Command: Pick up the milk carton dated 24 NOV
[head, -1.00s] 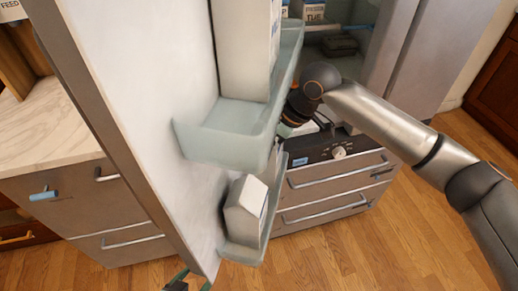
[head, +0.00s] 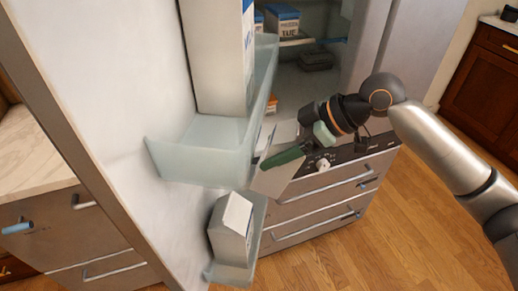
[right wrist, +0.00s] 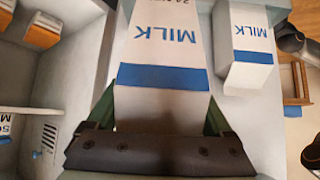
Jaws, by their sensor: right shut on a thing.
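My right gripper (head: 284,157), with green fingers, is shut on a white milk carton (head: 272,182) beside the fridge door in the head view. In the right wrist view this carton (right wrist: 165,45) has a blue band and upside-down MILK lettering. Its date line at the top edge seems to begin with 24; the rest is cut off. Another milk carton (right wrist: 245,40) stands to its right. In the head view a tall carton (head: 215,60) stands in the upper door shelf and a smaller one (head: 230,230) in the lower shelf; their dates are not readable. My left gripper is not in view.
The upper door shelf (head: 195,155) and lower door shelf (head: 230,273) stick out left of my right gripper. Fridge drawers (head: 320,205) lie below and behind it. Boxes (head: 283,22) stand inside the fridge. The floor (head: 400,230) at right is clear.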

